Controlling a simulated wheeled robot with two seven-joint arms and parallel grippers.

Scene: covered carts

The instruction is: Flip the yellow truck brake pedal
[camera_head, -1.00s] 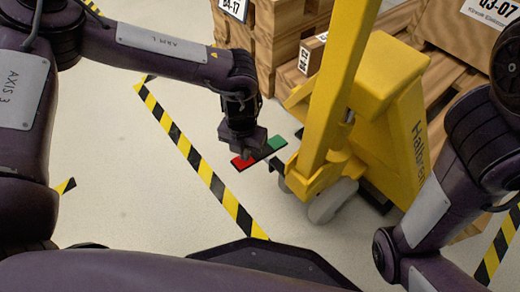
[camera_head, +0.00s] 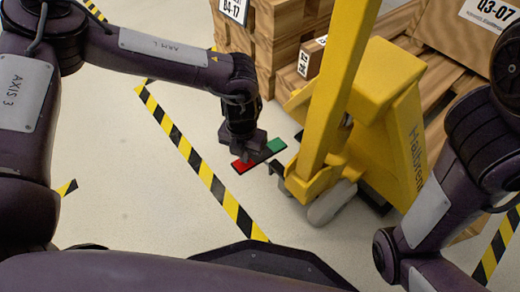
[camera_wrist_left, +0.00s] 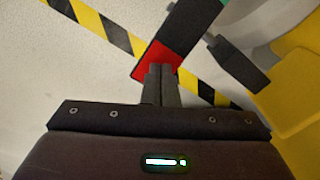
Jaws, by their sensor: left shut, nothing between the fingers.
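The yellow truck (camera_head: 395,110) stands right of centre with its yellow mast upright and a pale wheel (camera_head: 333,204) below. Low at its left is a flat dark pedal bar with a red end (camera_head: 240,166) and a green end (camera_head: 276,146). My left gripper (camera_head: 247,156) is shut and empty, pointing down over the red half and partly covering it. In the left wrist view, the shut fingertips (camera_wrist_left: 161,68) overlap the red end (camera_wrist_left: 150,66). I cannot tell whether they touch it. A dark arm (camera_wrist_left: 235,62) shows beside the pedal there. My right gripper is out of view.
Wooden crates (camera_head: 273,45) stand behind the truck, with pallets (camera_head: 450,85) to the right. Yellow-black floor tape (camera_head: 195,158) runs diagonally left of the pedal. The pale floor between tape and truck is open.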

